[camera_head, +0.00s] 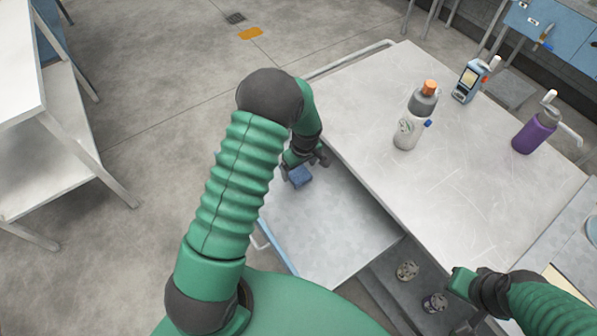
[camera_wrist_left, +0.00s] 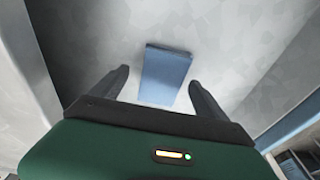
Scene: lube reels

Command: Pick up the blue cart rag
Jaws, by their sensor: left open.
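The blue cart rag (camera_head: 300,177) is a small folded block on the bare grey lower surface of the cart (camera_head: 335,220). It also shows in the left wrist view (camera_wrist_left: 167,78), as a flat blue rectangle. My left gripper (camera_head: 303,165) is above the rag, pointing down. In the left wrist view its fingers (camera_wrist_left: 158,76) are spread apart, with the rag between and just beyond them; whether they touch it is unclear. My right gripper (camera_head: 462,284) is at the lower right, away from the rag, and its fingers are not clear.
Round cans (camera_head: 407,270) sit below. A white table (camera_head: 70,130) stands left; open floor lies between.

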